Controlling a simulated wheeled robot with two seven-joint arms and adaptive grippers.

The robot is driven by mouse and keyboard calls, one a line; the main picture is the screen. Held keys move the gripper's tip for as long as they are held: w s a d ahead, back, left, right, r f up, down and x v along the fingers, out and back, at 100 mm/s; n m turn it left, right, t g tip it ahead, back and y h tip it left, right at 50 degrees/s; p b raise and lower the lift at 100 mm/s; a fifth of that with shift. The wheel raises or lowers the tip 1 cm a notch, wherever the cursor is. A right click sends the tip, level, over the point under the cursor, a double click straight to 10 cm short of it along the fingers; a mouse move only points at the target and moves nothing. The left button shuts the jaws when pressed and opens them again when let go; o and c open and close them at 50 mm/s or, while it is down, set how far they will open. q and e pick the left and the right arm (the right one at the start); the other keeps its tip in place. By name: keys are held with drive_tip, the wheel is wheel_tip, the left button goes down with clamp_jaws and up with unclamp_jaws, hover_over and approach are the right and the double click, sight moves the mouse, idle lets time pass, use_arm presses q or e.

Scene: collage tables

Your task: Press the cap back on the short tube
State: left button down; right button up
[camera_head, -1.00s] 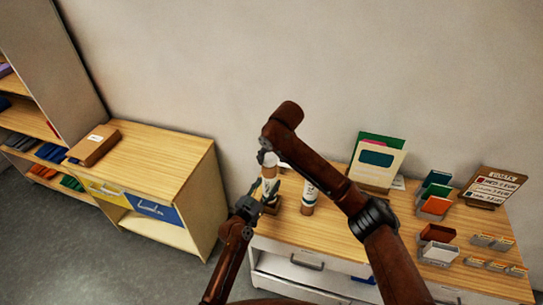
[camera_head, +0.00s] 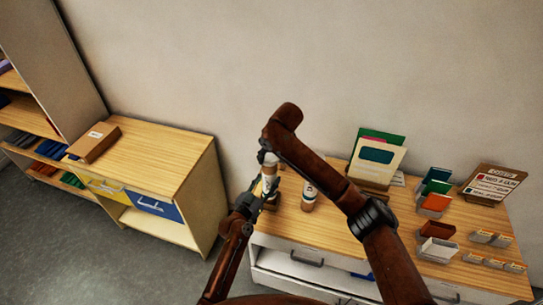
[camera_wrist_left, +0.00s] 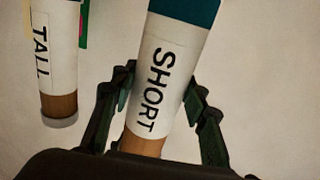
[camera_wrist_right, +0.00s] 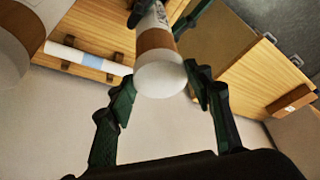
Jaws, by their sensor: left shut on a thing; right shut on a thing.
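The short tube (camera_wrist_left: 163,70), white with a SHORT label and a brown band, is held in my left gripper (camera_head: 266,191). In the head view the tube (camera_head: 268,181) is nearly upright and partly covered by the fingers. My right gripper (camera_head: 268,153) is above it, shut on the white cap (camera_wrist_right: 160,79). In the right wrist view the cap sits at the tube's brown-banded end and appears to touch it. I cannot tell how firmly it is seated.
The tall tube (camera_head: 309,197) stands just right of the short one, with its TALL label in the left wrist view (camera_wrist_left: 45,50). A board stand (camera_head: 375,165) and card holders (camera_head: 436,198) are further right on the table. A lower cabinet (camera_head: 165,160) stands left.

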drive_tip(key=shift+f, duration=0.65)
drive_tip(key=o, duration=0.8)
drive_tip(key=shift+r, duration=0.1)
drive_tip(key=v, duration=1.1)
drive_tip(key=shift+s+d+r, duration=0.1)
drive_tip(key=shift+s+r, duration=0.1)
drive_tip(key=shift+r, duration=0.15)
use_arm(q)
drive_tip(key=c, duration=1.1)
unclamp_jaws()
